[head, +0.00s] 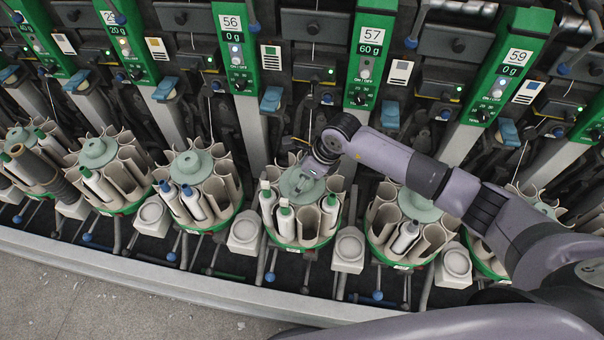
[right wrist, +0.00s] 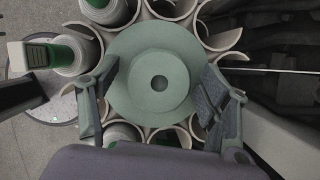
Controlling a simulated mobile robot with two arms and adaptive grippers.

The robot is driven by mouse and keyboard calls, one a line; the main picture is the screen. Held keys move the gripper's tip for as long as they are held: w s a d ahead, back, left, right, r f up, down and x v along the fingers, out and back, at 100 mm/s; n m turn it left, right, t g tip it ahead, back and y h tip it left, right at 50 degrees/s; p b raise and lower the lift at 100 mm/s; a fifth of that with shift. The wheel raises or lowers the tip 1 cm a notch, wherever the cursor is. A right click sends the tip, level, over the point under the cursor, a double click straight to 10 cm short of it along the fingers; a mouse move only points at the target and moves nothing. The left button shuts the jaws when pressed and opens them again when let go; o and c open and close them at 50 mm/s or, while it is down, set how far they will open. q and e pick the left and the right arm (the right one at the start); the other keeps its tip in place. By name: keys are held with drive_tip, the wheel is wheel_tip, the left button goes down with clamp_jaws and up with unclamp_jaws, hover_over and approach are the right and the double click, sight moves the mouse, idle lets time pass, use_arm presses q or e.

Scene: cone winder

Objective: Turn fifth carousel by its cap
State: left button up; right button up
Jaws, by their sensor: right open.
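The carousel under my right arm (head: 289,242) has a green base rim and beige cups in a ring around a round grey-green cap (head: 294,190). Some cups hold white bobbins, others look empty. My right gripper (head: 312,170) is over this cap. In the right wrist view the cap (right wrist: 150,112) lies between the fingers of my right gripper (right wrist: 157,95), one on each side. The fingers are open, with a small gap on the right; contact on the left is unclear. My left gripper is not in view.
Neighbouring carousels stand close on both sides, one with a cap at left (head: 190,165) and one at right (head: 418,207).

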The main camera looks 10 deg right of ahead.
drive_tip(key=shift+f, duration=0.15)
drive_tip(key=c, duration=1.7)
